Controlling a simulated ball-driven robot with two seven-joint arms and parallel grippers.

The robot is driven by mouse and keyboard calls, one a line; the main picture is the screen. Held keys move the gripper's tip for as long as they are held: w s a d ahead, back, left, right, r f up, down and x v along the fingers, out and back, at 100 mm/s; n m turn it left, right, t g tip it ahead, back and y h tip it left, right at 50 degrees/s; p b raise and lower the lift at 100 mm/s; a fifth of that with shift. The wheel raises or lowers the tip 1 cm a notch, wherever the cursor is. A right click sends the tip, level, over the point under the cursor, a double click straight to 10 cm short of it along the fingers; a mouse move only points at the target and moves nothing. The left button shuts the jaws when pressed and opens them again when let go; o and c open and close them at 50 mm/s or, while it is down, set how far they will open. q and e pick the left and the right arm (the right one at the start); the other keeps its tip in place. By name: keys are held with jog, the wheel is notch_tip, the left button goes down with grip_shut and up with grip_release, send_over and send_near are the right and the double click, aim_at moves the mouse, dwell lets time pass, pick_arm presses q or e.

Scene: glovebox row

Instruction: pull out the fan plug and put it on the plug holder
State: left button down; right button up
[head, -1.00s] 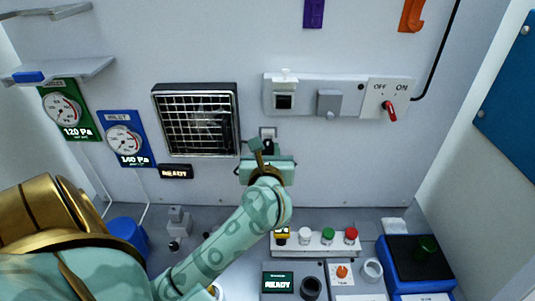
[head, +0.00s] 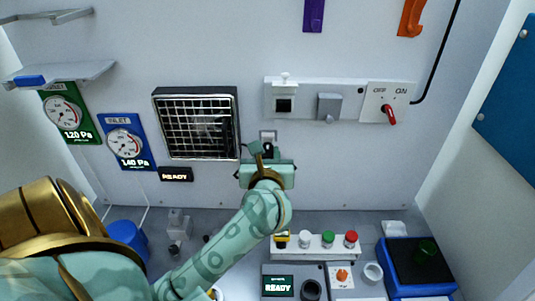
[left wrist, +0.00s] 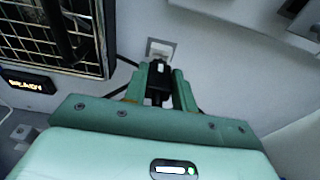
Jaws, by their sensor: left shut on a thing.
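The fan (head: 198,123) is a black grilled unit on the back wall. A small white socket (head: 268,136) sits on the wall to its lower right; it also shows in the left wrist view (left wrist: 161,47). My left gripper (left wrist: 158,88) is shut on the black fan plug (left wrist: 158,77), just in front of the socket. I cannot tell whether the plug is still seated in it. A dark cable runs from the fan side to behind the fingers. My left gripper also shows in the head view (head: 267,157). I cannot identify the plug holder with certainty. My right gripper is not in view.
A panel (head: 310,85) with an OFF/ON switch (head: 389,113) is above right. Two gauges (head: 125,141) hang at left. Below are a row of buttons (head: 328,240), a grey block (head: 177,222), a blue cup (head: 128,235) and a blue-edged tray (head: 415,288). The wall right of my gripper is clear.

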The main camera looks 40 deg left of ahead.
aim_at(268, 145)
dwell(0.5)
pick_arm(q)
jog(key=shift+r+x, duration=0.15)
jog(key=shift+x, duration=0.5)
jog(key=shift+r+x, duration=0.15)
jog(key=shift+x, duration=0.55)
jog(key=c, duration=1.1)
grip_release()
jog(key=shift+w+a+f, duration=0.1)
jog(key=shift+w+a, duration=0.05)
jog(key=shift+o, duration=0.2)
jog(key=v, duration=1.6)
